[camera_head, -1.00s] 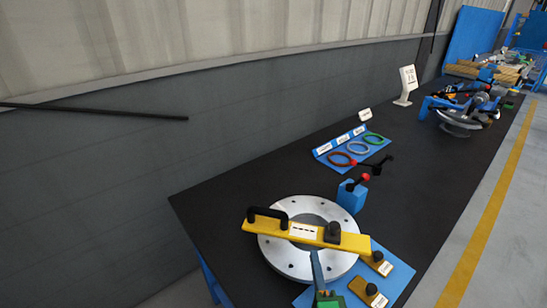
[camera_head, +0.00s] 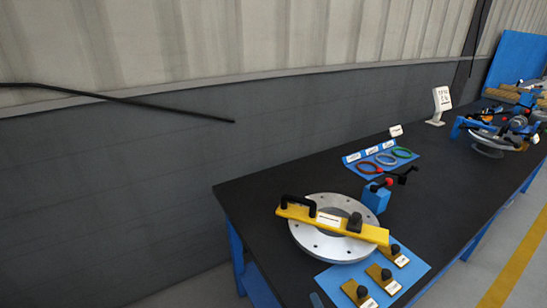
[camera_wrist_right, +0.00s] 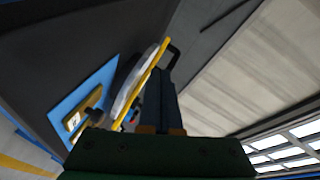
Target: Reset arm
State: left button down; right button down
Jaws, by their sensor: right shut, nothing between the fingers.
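My right gripper shows in the right wrist view (camera_wrist_right: 160,85) as dark fingers, shut together and empty above its green body. A yellow bar (camera_head: 292,211) with a black handle lies across the flange. In the right wrist view the yellow bar (camera_wrist_right: 135,88) and pale flange (camera_wrist_right: 124,92) appear left of the fingers, apart from them as far as I can tell. My left gripper is out of view.
A blue mat (camera_head: 418,271) holds several yellow labelled blocks with black knobs. Behind the flange stand a blue block (camera_head: 375,198) with a red-knobbed lever and a blue tray (camera_head: 351,158) with three coloured rings. The table's (camera_head: 255,190) left part is bare; a grey wall runs behind.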

jog(key=s+d+f+n+g+h, duration=0.2)
jog(key=s+d+f+n+g, duration=0.3)
jog(key=s, duration=0.4)
jog(key=s+d+f+n+g+h, duration=0.2)
jog(key=s+n+g, duration=0.5)
jog(key=s+n, duration=0.15)
notch_tip(320, 180, down, 17)
jog(key=s+g, duration=0.1)
jog(key=s, duration=0.1)
jog(key=s+d+f+g, duration=0.1)
jog(key=s+d+f, duration=0.1)
jog(key=s+f, duration=0.8)
jog(key=shift+s+f, duration=0.3)
jog(key=shift+s, duration=0.85)
